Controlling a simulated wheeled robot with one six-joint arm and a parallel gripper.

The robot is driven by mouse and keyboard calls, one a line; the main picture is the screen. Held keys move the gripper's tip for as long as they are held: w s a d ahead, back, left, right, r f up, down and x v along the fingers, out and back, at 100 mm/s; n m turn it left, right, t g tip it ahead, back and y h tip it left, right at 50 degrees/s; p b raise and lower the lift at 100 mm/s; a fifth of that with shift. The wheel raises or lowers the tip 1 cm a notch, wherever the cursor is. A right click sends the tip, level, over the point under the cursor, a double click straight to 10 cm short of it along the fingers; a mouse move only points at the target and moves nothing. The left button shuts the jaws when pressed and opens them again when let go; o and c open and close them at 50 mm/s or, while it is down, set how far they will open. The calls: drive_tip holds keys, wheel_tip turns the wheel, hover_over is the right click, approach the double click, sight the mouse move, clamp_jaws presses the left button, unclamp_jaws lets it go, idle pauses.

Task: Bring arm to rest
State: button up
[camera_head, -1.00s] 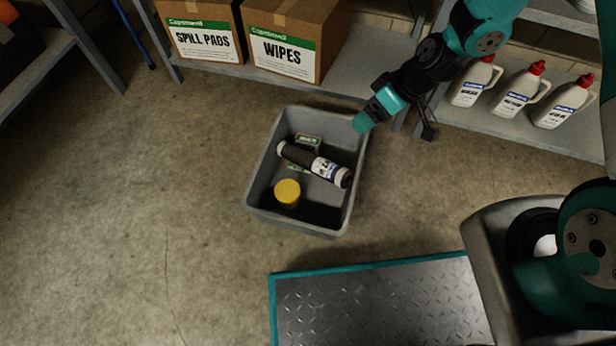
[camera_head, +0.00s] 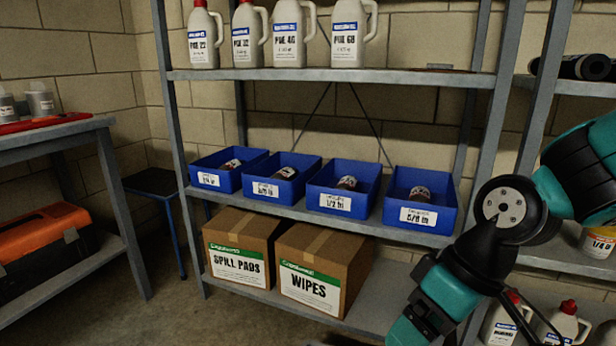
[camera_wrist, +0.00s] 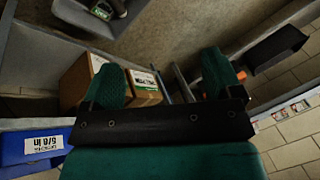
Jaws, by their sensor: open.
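My gripper (camera_head: 410,332) is at the bottom edge of the head view, at the lower right, in front of the lower shelf. Its teal fingers are partly cut off there. In the wrist view my gripper (camera_wrist: 160,72) shows two teal fingers spread wide apart, with nothing held between them. The arm comes in from the right side of the head view, bent downward in front of the rack. Part of a grey tote (camera_wrist: 72,14) shows at the top left of the wrist view, with a dark cylinder and a green-labelled item in it.
The rack's middle shelf holds several blue bins, including the 5/8 in bin (camera_head: 420,198). Below are the spill pads box (camera_head: 237,262) and wipes box (camera_head: 318,285). White jugs (camera_head: 346,32) line the top shelf. A bench (camera_head: 60,130) stands left. Floor shows at lower left.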

drive_tip(key=s+r, duration=0.7)
drive_tip(key=s, duration=0.1)
wheel_tip(320, 180, up, 37)
drive_tip(key=p, duration=3.8)
drive_tip(key=shift+d+r+m+h+p, duration=0.15)
drive_tip(key=shift+d+m+h+p, duration=0.15)
drive_tip(key=shift+d+p, duration=0.15)
